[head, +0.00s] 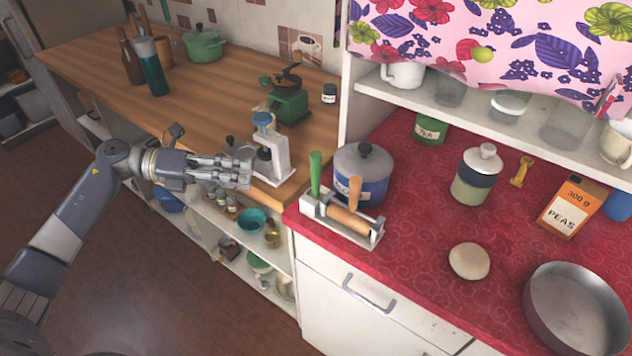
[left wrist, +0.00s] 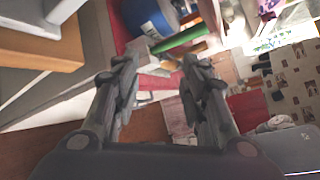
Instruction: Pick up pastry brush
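A white utensil rack (head: 374,235) stands at the front left corner of the red counter. It holds an upright green-handled tool (head: 315,172), an upright tan-handled tool (head: 354,190) and a lying wooden roller-like piece (head: 349,219). Their working ends are hidden, so I cannot tell which is the pastry brush. My left gripper (head: 248,172) is left of the rack, apart from it, pointing right. In the left wrist view its fingers (left wrist: 161,66) are spread and empty; the green handle (left wrist: 182,38) shows beyond them. My right gripper is out of view.
A blue lidded pot (head: 362,174) stands just behind the rack. A white appliance (head: 272,150) stands on the wooden counter close to my left gripper. A jar (head: 475,175), a peas box (head: 572,207), a round bun-like item (head: 469,261) and a metal pan (head: 577,312) are farther right.

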